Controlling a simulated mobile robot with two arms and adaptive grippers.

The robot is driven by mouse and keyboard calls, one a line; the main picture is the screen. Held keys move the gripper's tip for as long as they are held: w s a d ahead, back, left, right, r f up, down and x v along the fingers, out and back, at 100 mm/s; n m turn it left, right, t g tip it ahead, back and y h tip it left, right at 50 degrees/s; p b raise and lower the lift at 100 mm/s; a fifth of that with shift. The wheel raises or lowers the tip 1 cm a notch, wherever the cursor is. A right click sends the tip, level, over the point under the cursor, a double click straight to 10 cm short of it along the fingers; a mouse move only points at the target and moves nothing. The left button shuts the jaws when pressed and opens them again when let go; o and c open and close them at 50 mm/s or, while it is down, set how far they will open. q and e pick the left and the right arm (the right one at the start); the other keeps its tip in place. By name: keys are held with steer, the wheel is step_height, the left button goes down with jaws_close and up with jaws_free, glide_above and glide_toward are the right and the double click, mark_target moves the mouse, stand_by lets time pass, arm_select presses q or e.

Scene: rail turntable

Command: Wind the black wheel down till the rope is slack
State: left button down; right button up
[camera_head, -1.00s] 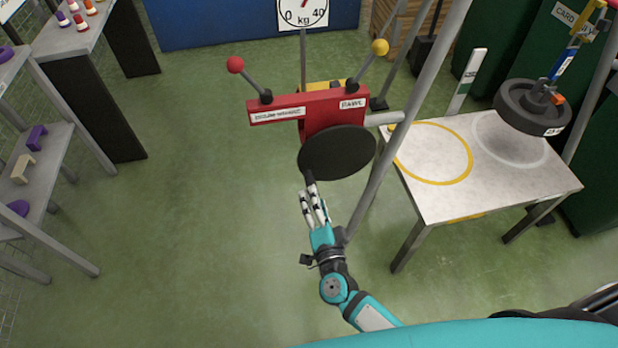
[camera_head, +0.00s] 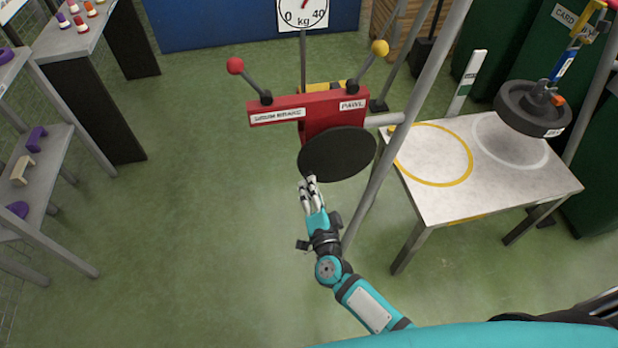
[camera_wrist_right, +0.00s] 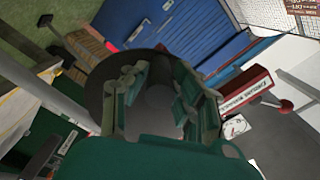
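The black wheel (camera_head: 337,153) is a flat dark disc on the red winch frame (camera_head: 318,115). My right gripper (camera_head: 309,184) is at the wheel's lower left edge, fingers pointing at it. In the right wrist view the gripper (camera_wrist_right: 158,92) has its fingers apart, in front of the wheel (camera_wrist_right: 97,88). A grey rounded part (camera_wrist_right: 160,98) shows between them; whether they touch it is unclear. A black round weight (camera_head: 512,108) hangs from a hook and blue link (camera_head: 565,66), seemingly just above the table. The rope itself is not clear. My left gripper is out of view.
The white table (camera_head: 450,200) has a yellow ring and a pale ring. A grey post (camera_head: 405,130) stands between wheel and table. Levers with a red ball (camera_head: 235,65) and a yellow ball (camera_head: 380,47) rise from the winch. Green floor is clear at left.

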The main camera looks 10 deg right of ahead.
jaws_close()
steer(key=shift+d+f+n, duration=0.3)
steer(key=shift+f+n, duration=0.15)
steer(key=shift+n, duration=0.15)
steer(key=shift+d+f+n, duration=0.25)
steer(key=shift+f+n, duration=0.2)
steer(key=shift+n, duration=0.15)
steer(key=shift+s, duration=0.1)
steer(key=shift+f, duration=0.1)
steer(key=shift+d+f+n+p, duration=0.35)
steer(key=shift+d+f+n, duration=0.35)
steer(key=shift+n, duration=0.5)
steer(key=shift+d, duration=0.1)
steer(key=shift+d+f+n, duration=0.45)
steer(key=shift+d+n, duration=0.3)
steer(key=shift+n, duration=0.35)
